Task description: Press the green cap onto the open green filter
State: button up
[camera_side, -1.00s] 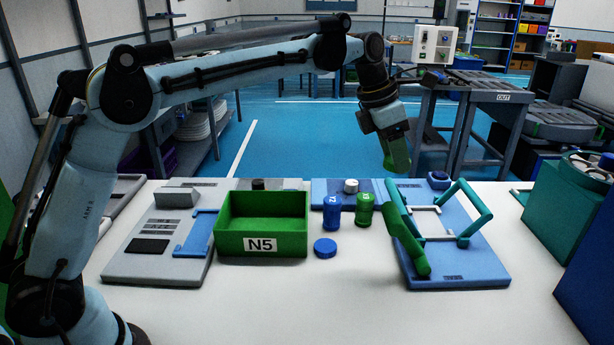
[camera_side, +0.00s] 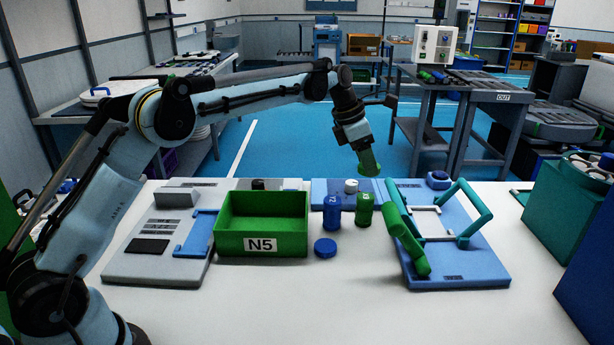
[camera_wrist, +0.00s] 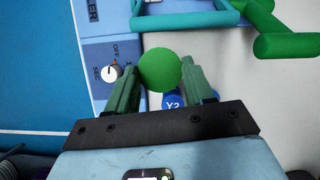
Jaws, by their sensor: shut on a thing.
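My gripper (camera_side: 369,166) is shut on the green cap (camera_wrist: 160,71), which shows as a round green disc between the green fingers in the wrist view. In the side view the gripper is tilted and hangs above and behind the green filter (camera_side: 364,210), clear of it. The green filter stands upright on the white table, beside the upright blue filter (camera_side: 331,214). In the wrist view the blue filter (camera_wrist: 172,102) shows in part below the cap, with a Y2 label. I cannot make out the green filter there; the cap or fingers may hide it.
A green bin (camera_side: 262,243) marked N5 stands left of the filters. A blue cap (camera_side: 325,248) lies in front of them. A blue base (camera_side: 470,268) with green bars is at the right. A low blue unit with a white knob (camera_side: 351,186) is behind the filters.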

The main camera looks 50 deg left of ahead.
aim_at(368, 196)
jog(key=shift+f, duration=3.05)
jog(key=shift+f, duration=0.2)
jog(key=o, duration=1.4)
jog(key=shift+r, duration=0.1)
jog(key=shift+r, duration=3.45)
